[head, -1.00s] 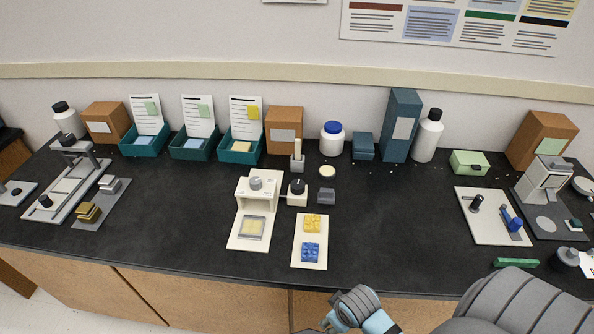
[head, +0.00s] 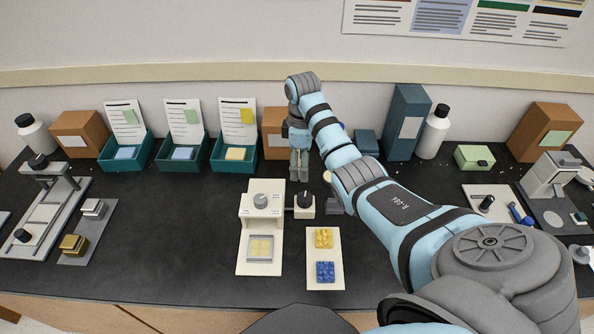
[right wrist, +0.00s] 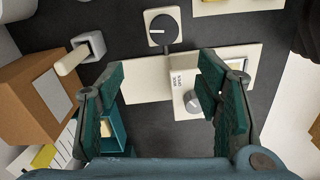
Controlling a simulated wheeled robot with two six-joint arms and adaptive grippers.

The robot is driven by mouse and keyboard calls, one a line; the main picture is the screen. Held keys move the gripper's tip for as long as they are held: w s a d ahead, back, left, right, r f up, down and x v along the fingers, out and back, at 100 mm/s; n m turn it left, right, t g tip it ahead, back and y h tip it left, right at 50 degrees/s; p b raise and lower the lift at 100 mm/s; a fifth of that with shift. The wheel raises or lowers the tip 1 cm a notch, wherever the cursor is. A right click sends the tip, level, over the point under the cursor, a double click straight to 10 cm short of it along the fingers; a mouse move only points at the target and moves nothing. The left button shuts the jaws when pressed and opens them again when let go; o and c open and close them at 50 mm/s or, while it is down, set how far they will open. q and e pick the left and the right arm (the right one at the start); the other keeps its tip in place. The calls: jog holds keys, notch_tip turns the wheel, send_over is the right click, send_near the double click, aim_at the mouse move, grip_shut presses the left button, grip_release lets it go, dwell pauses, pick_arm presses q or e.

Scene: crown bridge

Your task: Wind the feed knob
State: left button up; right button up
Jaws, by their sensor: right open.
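A cream bench device (head: 262,206) stands mid-bench with a grey knob (head: 261,200) on its upper part. Beside it on the right is a small cream box with a black knob (head: 304,200). I cannot tell which of the two is the feed knob. My right gripper (head: 299,176) is open and empty, above the back of the bench and behind both knobs. In the right wrist view the open fingers (right wrist: 162,75) frame the cream device, with its grey knob (right wrist: 192,102) near the right finger and the black knob (right wrist: 163,28) beyond the fingertips. My left gripper is out of view.
A teal tray (head: 235,159) with a card and a cardboard box (head: 273,140) stand close to my right gripper. A cream plate (head: 324,273) with yellow and blue blocks lies in front. My right arm covers bench on the right. The bench left of the cream device is mostly clear.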

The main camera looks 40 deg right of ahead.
jog(key=b, duration=0.2)
send_near(305, 197)
jog(key=f, duration=0.5)
jog(key=shift+s+f, duration=0.1)
jog(key=shift+s, duration=0.3)
jog(key=f, duration=0.2)
jog(key=w+f+b, duration=0.1)
jog(key=f, duration=0.1)
jog(key=shift+f, duration=0.25)
jog(key=shift+s, duration=0.1)
jog(key=shift+s+r, duration=0.1)
jog(key=shift+r, duration=0.1)
jog(key=shift+c, duration=0.7)
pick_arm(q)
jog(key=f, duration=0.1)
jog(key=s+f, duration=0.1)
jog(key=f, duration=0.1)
pick_arm(e)
jog(key=c, duration=1)
